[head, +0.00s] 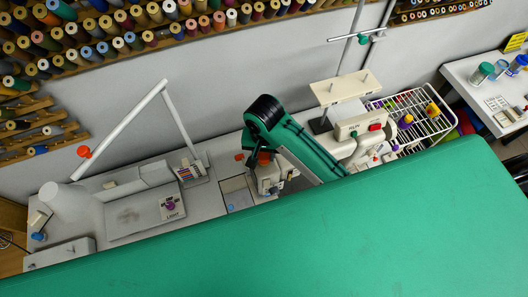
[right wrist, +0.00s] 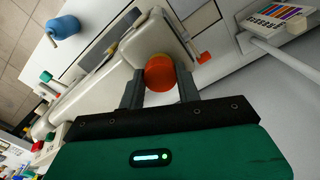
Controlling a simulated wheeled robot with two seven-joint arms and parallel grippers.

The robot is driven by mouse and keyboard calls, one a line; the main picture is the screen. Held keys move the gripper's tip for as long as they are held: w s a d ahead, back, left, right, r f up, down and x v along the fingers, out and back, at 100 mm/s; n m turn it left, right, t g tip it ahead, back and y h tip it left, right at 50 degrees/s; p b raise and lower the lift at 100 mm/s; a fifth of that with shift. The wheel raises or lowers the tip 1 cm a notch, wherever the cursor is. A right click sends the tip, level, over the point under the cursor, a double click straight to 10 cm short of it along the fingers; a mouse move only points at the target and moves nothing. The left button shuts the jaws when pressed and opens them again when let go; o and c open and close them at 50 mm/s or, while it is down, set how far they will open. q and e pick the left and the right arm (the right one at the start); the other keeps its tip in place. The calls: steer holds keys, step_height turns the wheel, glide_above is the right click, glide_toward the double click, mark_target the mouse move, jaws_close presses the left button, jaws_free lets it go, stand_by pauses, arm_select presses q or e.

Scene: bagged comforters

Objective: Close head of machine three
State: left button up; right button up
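A cream sewing machine (head: 352,125) stands on the light bench in the head view, partly hidden behind my green right arm. Its head end (head: 268,180) shows left of the arm. In the right wrist view the machine's cream body (right wrist: 105,95) runs from the centre to the lower left. My right gripper (right wrist: 160,75) is at the orange knob (right wrist: 160,73), with one dark finger close against each side of it. In the head view the right gripper (head: 263,156) is small and partly hidden by its arm. My left gripper is out of view.
A white jointed lamp (head: 125,130) stands over the bench at left. A wire basket with spools (head: 412,115) is right of the machine. Thread racks (head: 130,25) line the wall behind. A second small orange knob (right wrist: 204,57) is right of the gripper.

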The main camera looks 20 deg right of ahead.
steer(key=shift+c, duration=0.8)
steer(key=m, duration=0.5)
steer(key=shift+m, duration=0.3)
steer(key=shift+m, duration=0.5)
steer(key=o, duration=1.8)
steer(key=shift+c, duration=0.2)
steer(key=shift+w, duration=0.1)
